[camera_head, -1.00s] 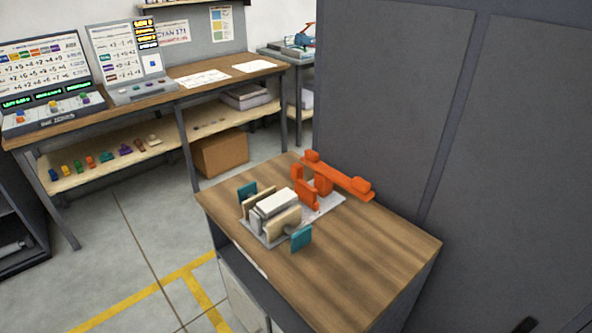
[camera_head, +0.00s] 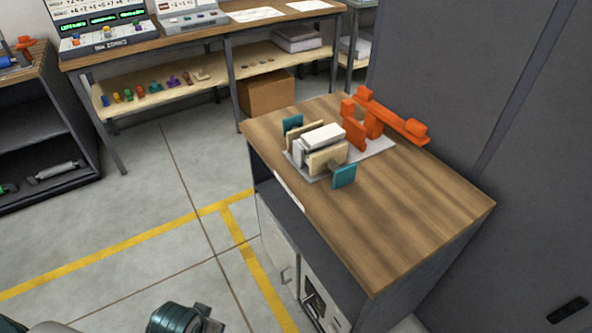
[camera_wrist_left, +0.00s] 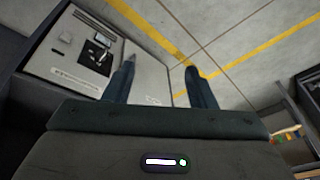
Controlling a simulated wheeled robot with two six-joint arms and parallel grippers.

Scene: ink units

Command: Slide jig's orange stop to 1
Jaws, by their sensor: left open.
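The jig sits on the wooden top of a cabinet (camera_head: 400,215) in the head view. It has a grey base plate (camera_head: 378,148), white blocks (camera_head: 320,138) between tan plates, and teal end handles (camera_head: 344,177). Its orange stop (camera_head: 357,132) stands at the right part of the plate, beside a long orange bar (camera_head: 395,117). No scale numbers are readable. In the head view only a teal and dark part of my arm shows at the bottom. My right gripper is not in view.
A workbench (camera_head: 235,20) with consoles and a lower shelf of small coloured pieces stands behind. A dark shelf unit (camera_head: 45,130) is at the left, and a tall grey cabinet (camera_head: 460,70) stands behind the jig at the right. The floor at the left front is clear.

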